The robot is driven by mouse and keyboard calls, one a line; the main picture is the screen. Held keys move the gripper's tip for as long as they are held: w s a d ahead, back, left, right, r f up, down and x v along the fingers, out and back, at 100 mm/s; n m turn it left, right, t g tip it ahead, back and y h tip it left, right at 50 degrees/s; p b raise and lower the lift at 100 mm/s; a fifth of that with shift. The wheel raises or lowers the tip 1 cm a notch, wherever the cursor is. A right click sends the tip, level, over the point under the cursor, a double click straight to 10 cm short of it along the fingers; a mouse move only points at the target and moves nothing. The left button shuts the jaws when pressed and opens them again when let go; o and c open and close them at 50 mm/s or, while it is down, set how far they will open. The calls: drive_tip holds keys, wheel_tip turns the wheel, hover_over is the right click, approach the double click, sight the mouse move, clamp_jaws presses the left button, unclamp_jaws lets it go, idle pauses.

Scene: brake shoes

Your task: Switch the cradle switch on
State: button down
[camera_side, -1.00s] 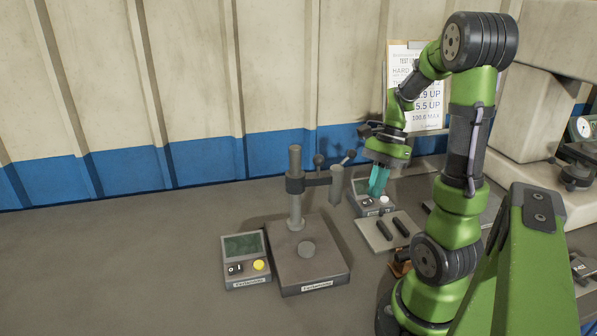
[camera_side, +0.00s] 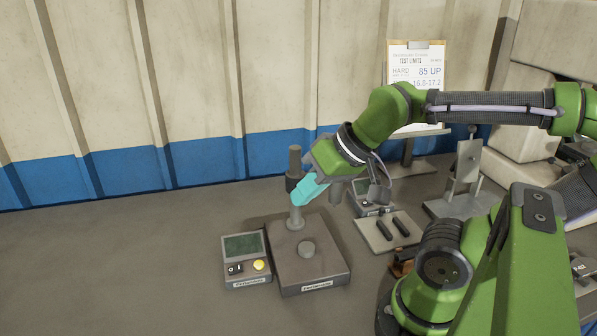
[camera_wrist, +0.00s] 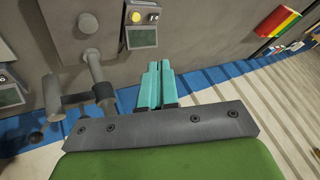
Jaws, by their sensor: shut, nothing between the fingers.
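My gripper (camera_side: 296,204) has teal fingers that are shut and empty. In the side view it hangs in front of the test stand's column (camera_side: 296,162), above the stand's base. In the wrist view my gripper (camera_wrist: 154,66) points toward the near control box (camera_wrist: 141,37). That box (camera_side: 246,262) has a dark screen, a black-and-white switch (camera_side: 235,269) and a yellow button. A second box (camera_side: 362,207) stands behind a plate (camera_side: 376,241) with two black bars; my arm partly hides it, and its switch setting is too small to tell. Its screen (camera_wrist: 10,92) shows in the wrist view.
The test stand's base (camera_side: 325,270) sits just right of the near box. A clipboard sheet (camera_side: 404,70) stands at the back and another metal stand (camera_side: 460,185) stands to the right. The table at left is clear.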

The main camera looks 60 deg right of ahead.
wheel_tip(320, 180, up, 5)
drive_tip(key=m+g+h, duration=0.4)
drive_tip(key=m+g, duration=0.5)
drive_tip(key=m, duration=1.4)
hover_over(368, 203)
drive_tip(key=w, duration=0.1)
drive_tip(key=w+a+x, duration=0.1)
drive_tip(key=a+x, duration=0.1)
drive_tip(key=x, duration=0.9)
drive_tip(key=shift+w+a+f, duration=0.2)
drive_tip(key=shift+w+f, duration=0.1)
drive_tip(key=shift+w, duration=0.3)
drive_tip(key=x, duration=1.4)
drive_tip(key=shift+w+a, duration=0.15)
drive_tip(key=shift+a, duration=0.1)
